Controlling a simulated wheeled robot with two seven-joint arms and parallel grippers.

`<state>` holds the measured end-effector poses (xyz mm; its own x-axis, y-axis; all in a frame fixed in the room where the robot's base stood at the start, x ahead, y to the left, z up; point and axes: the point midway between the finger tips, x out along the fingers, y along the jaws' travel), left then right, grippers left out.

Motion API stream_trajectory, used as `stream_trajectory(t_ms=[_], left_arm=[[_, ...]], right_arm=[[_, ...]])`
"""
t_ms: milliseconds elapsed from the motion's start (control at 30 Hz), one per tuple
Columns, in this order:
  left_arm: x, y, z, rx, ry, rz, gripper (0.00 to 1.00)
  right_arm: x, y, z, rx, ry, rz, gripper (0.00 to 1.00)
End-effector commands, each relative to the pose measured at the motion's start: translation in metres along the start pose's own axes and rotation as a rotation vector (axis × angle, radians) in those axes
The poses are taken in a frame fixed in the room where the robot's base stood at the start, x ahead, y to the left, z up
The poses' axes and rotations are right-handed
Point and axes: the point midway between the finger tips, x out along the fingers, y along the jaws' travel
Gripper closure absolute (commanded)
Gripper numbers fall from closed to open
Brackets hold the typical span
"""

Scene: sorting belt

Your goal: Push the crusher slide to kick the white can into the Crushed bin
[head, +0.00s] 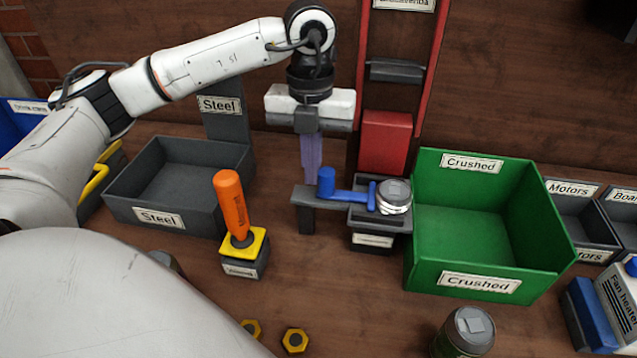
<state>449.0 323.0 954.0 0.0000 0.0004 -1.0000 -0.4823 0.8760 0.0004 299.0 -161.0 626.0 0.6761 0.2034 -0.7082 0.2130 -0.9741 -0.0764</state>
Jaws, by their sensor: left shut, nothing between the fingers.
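The white can (395,196), flattened and short, sits on the dark crusher base (375,225) in the middle of the head view. The blue crusher slide (350,196) has an upright knob at its left end and a flat pusher plate close to the can's left side. The green Crushed bin (464,262) stands directly right of the crusher and its inside looks empty. My left gripper (311,180) points down, shut and empty, just behind and left of the slide's knob; I cannot tell whether it touches. My right gripper is not in view.
A red crusher block (385,140) hangs between red rails behind the can. A grey Steel bin (165,215) is at left. An orange-handled tool (231,205) stands in a yellow-topped holder. A dark can (465,332) and yellow nuts (295,340) are at the front.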

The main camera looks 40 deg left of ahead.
Motion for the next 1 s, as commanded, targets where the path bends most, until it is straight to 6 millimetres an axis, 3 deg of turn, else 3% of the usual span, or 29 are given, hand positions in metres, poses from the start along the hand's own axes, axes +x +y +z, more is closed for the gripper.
stream_trajectory(t_ms=[667, 1000], left_arm=[[-0.001, -0.05, -0.001, 0.003, 0.001, -0.003, 1.0], [0.001, -0.027, 0.0, -0.003, 0.0, -0.002, 1.0]], right_arm=[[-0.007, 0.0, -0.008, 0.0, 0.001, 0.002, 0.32], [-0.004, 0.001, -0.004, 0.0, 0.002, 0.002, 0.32]])
